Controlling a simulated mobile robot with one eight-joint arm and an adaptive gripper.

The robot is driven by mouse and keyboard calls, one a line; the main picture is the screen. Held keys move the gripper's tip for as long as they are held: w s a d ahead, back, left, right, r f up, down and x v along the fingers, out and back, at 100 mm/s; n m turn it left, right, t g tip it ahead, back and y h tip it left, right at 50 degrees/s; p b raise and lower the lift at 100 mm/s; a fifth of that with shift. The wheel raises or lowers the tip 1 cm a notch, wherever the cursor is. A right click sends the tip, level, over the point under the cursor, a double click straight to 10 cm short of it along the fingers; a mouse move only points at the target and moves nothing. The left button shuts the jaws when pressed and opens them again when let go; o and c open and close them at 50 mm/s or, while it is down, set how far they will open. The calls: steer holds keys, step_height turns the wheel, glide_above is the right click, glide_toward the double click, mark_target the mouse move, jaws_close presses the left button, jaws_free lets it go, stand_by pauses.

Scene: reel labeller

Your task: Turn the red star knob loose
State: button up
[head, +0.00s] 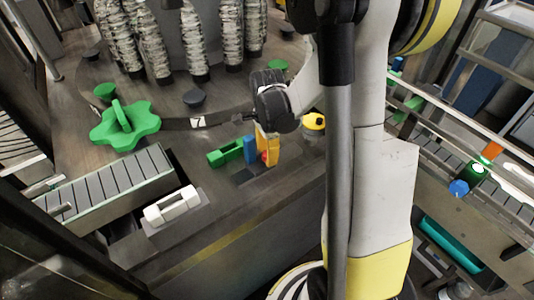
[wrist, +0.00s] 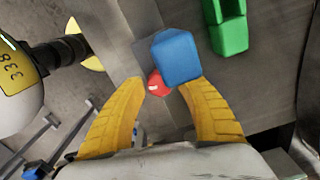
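The red knob (wrist: 157,83) shows in the wrist view as a small red piece with a pale mark, partly hidden behind a blue block (wrist: 178,56). My gripper (wrist: 162,84) has its two yellow fingers apart, one on each side of the knob. The left fingertip is very close to the knob or touching it; I cannot tell which. Some gap shows towards the right finger. In the head view a little red (head: 265,157) shows by my yellow fingers (head: 267,150), low over the machine's front top. The knob's star shape cannot be made out.
The blue block (head: 250,149) and a green block (head: 226,153) stand close left of my fingers. A yellow-topped round part (head: 314,121) is to the right. A large green star knob (head: 124,125) and a white handle (head: 172,206) lie further left.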

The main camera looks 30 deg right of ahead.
jaws_close()
steer(key=shift+f+n+b, duration=0.1)
steer(key=shift+n+b, duration=0.4)
steer(key=shift+n, duration=0.3)
steer(key=n, duration=0.3)
steer(key=shift+b, duration=0.4)
steer(key=shift+o, duration=2.2)
jaws_free()
steer(key=shift+r, duration=0.25)
step_height(320, 180, up, 12)
